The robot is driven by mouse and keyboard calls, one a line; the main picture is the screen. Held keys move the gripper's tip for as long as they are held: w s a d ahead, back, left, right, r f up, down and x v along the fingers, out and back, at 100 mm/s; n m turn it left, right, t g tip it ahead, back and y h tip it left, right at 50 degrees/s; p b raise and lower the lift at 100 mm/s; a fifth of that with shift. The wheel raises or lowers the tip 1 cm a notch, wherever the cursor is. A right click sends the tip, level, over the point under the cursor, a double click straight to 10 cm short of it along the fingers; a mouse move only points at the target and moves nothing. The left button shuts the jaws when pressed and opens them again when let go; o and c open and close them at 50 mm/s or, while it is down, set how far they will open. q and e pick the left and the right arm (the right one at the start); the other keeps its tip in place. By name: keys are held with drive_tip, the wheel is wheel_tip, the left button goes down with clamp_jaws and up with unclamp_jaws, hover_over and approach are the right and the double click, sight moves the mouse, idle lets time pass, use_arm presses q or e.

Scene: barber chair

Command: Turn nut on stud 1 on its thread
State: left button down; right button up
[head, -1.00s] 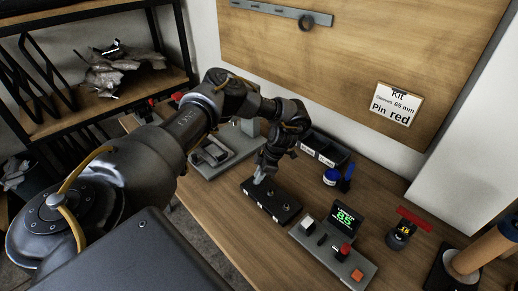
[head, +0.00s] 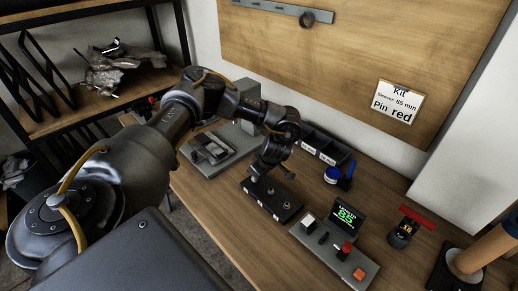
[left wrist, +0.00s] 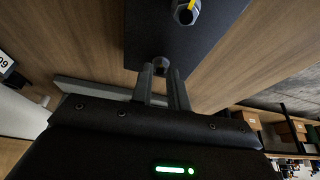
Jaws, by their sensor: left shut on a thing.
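The black block (head: 268,203) with studs stands on the bench, in front of my left arm. Two studs with nuts show on its top: a middle one (head: 271,191) and a right one (head: 286,205). My left gripper (head: 254,179) is at the block's left end, over the stud there, which the hand hides in the head view. In the left wrist view my gripper (left wrist: 163,72) is shut on a grey nut (left wrist: 162,64) at the block's near end. A second nut with a yellow mark (left wrist: 186,12) sits farther along the block (left wrist: 145,40). My right gripper is not in view.
A panel with a green display reading 85 (head: 346,216) and buttons stands right of the block. A grey fixture (head: 215,150) is behind left, dark bins (head: 322,150) behind. A blue item (head: 338,175) and a red-topped device (head: 402,232) are farther right.

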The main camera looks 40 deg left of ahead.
use_arm(q)
drive_tip(key=shift+s+m, duration=0.15)
drive_tip(key=shift+m, duration=0.45)
drive_tip(key=c, duration=1.3)
unclamp_jaws()
drive_tip(key=shift+a, duration=0.1)
drive_tip(key=shift+c, duration=0.2)
drive_tip(key=shift+t, duration=0.3)
drive_tip(key=shift+d+r, duration=0.2)
drive_tip(key=shift+r, duration=0.15)
drive_tip(key=v, duration=1)
drive_tip(key=shift+a, duration=0.1)
